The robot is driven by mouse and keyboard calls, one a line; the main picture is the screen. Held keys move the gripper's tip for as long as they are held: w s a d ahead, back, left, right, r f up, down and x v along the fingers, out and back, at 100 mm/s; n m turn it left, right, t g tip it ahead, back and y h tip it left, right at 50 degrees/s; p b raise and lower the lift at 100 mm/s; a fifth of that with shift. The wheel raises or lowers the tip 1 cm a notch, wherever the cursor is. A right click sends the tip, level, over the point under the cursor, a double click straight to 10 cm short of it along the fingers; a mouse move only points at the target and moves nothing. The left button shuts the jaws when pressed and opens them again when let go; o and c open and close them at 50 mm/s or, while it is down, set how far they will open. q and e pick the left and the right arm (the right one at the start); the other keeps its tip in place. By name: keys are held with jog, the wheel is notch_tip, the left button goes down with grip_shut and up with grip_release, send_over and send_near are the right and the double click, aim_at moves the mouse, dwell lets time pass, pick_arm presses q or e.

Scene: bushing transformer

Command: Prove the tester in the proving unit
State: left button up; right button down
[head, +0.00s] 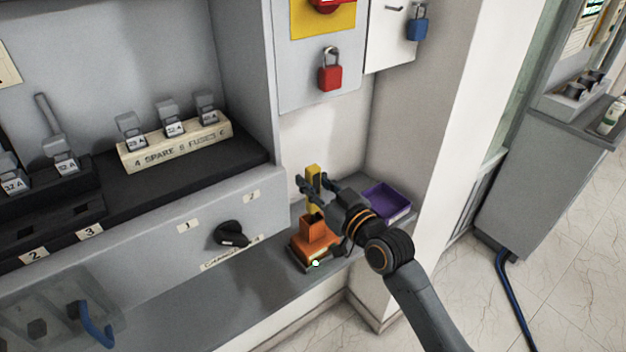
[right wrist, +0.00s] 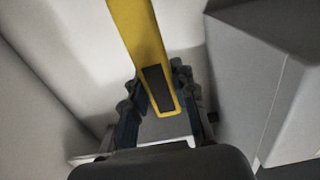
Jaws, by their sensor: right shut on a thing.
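The yellow tester (head: 313,174) stands roughly upright over the orange proving unit (head: 316,250) on the grey shelf. My right gripper (head: 313,188) is shut on the tester's middle, its arm coming in from the lower right. The tester's lower end meets the raised orange socket of the unit; how deep it sits inside I cannot tell. A small light at the unit's front glows pale green. In the right wrist view the tester (right wrist: 135,45), with a dark panel, runs up between the fingers (right wrist: 158,105). My left gripper is not in view.
A purple tray (head: 388,201) sits on the shelf to the right of the unit. A red padlock (head: 330,75) hangs on the panel above. The spare fuse rack (head: 175,143) and a black rotary knob (head: 231,235) are at left. The shelf left of the unit is clear.

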aim_at(313, 167)
jog(key=shift+f+b, duration=0.45)
jog(key=shift+f, duration=0.4)
jog(key=shift+f+b, duration=0.95)
jog(key=shift+f, duration=0.3)
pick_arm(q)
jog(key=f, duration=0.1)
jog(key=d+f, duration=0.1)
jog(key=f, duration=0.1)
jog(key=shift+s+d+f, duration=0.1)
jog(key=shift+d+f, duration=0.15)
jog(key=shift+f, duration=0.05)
pick_arm(e)
jog(key=shift+f, duration=0.3)
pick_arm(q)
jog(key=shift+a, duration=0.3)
pick_arm(e)
notch_tip(313, 167, up, 9)
jog(key=p, duration=0.8)
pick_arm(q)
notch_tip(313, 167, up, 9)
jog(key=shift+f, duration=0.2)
